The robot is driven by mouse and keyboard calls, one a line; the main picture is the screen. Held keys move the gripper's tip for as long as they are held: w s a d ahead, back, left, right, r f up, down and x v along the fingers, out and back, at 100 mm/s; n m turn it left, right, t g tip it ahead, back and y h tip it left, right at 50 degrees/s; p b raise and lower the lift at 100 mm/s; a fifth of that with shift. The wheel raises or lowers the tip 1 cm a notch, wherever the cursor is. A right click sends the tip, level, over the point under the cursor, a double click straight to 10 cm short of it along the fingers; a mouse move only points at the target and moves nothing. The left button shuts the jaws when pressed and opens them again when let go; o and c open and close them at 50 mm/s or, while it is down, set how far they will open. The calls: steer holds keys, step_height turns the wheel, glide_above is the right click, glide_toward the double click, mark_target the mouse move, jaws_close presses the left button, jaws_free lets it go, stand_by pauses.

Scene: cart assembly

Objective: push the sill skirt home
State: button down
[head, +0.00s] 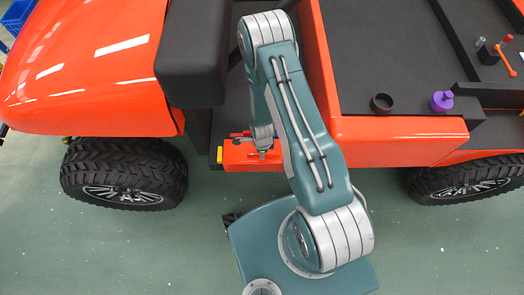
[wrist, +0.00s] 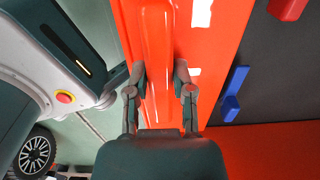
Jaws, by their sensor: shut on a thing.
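The sill skirt (head: 238,158) is an orange panel low on the cart's side, below the open doorway. In the wrist view the skirt (wrist: 155,35) runs up the picture and has a long raised rib. My gripper (head: 263,153) points down at it from above. In the wrist view my gripper (wrist: 160,72) has one finger on each side of the rib and is shut on it. My arm hides the skirt's right part in the head view. I cannot tell whether the skirt is fully seated against the cart.
The black front wheel (head: 125,173) is left, and the rear wheel (head: 470,182) right. A yellow block (head: 219,154) sits at the skirt's left end. A black ring (head: 381,103) and a purple knob (head: 441,101) stand on the bed. A blue part (wrist: 234,95) lies inside the sill.

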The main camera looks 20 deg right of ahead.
steer(key=shift+f, duration=1.4)
steer(key=shift+c, duration=2)
jaws_free()
steer(key=shift+r, duration=0.1)
step_height(320, 180, up, 12)
steer(key=shift+f, duration=0.15)
